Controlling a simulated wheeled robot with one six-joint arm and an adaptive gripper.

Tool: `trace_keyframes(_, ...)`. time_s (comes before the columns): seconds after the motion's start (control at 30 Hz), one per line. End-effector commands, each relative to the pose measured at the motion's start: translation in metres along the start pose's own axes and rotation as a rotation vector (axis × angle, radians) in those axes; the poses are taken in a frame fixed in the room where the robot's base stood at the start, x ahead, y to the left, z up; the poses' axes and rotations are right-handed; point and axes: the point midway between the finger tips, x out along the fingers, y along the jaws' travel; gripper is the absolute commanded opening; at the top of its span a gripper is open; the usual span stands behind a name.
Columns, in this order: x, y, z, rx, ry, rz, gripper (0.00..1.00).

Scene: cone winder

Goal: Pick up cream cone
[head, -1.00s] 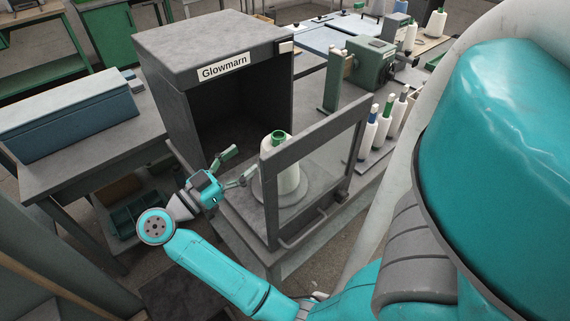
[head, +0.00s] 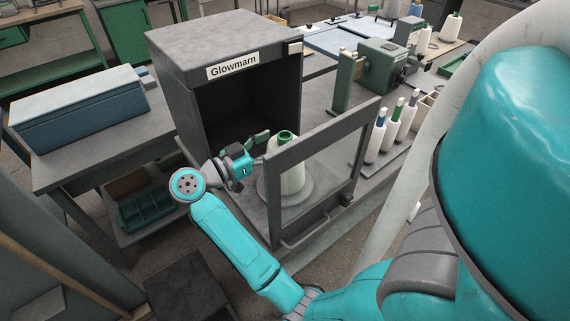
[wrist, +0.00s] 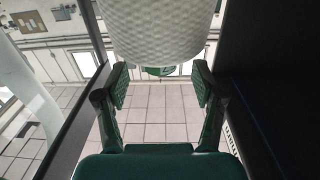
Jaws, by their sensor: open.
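The cream cone (head: 291,176) stands upright with its green tip upward on a round grey plate (head: 303,190), in front of the dark opening of the Glowmarn box and behind the open framed door. My gripper (head: 262,150) is beside the cone's upper left, its fingers pointing toward it. In the wrist view the cone's pale textured side (wrist: 160,35) fills the top middle. The open green-padded fingers (wrist: 160,90) stand to either side of the space just below it. One finger is partly hidden by the cone or door in the head view.
The clear-paned door (head: 325,175) stands open close on the cone's right. The grey Glowmarn box (head: 225,50) rises behind my gripper. A blue case (head: 80,108) lies on the left table.

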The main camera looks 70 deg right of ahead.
Motion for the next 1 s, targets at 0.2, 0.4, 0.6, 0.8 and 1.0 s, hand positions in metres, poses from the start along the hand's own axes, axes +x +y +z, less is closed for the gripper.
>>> trace_keyframes(0.2,0.027,0.000,0.000,0.000,-0.001,0.002,0.69)
trace_keyframes(0.4,0.032,0.000,0.000,0.001,0.000,0.000,0.69)
trace_keyframes(0.6,0.032,0.000,0.000,0.000,0.000,0.000,0.46)
trace_keyframes(0.8,0.031,0.000,0.000,0.000,0.000,0.000,0.00)
trace_keyframes(1.0,0.031,0.000,0.000,0.002,0.000,0.000,0.00)
